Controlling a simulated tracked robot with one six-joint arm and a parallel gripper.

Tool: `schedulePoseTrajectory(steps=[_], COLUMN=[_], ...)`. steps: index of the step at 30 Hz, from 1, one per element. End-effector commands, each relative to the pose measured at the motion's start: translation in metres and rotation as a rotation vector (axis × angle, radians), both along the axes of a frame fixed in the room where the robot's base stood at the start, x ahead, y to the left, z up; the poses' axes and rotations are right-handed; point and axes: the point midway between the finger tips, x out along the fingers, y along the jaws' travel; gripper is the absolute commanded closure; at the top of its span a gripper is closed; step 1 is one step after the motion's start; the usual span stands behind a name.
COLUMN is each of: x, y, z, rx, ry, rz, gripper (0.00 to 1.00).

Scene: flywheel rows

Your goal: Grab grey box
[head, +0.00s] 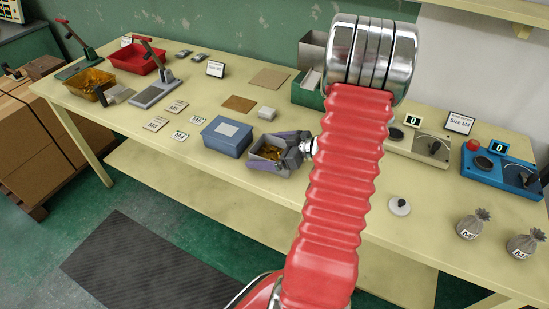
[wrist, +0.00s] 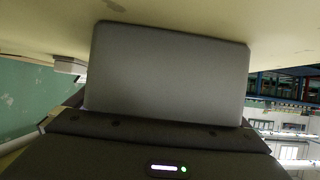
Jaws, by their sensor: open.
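The grey box (head: 266,149) is a small open box with brassy pieces in it, near the front edge of the table. My gripper (head: 281,150) is at the box in the head view, with its dark fingers along the box's sides. The jaws are open; whether they touch the walls cannot be told. In the wrist view a plain grey wall of the box (wrist: 168,72) fills the middle, right in front of my gripper. The fingertips are hidden in the wrist view.
My red arm hides part of the table.

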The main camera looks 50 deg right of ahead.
Motion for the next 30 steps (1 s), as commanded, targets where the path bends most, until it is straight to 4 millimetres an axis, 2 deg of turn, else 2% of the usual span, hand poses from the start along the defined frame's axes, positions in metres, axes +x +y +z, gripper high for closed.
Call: schedulePoseTrajectory(steps=[12, 30], x=[-0.0002, -0.0001], y=[0.0002, 0.0004], z=[0.0002, 0.0002], rx=[0.000, 0.000], ry=[0.000, 0.000], rz=[0.000, 0.001], gripper=[0.00, 0.42])
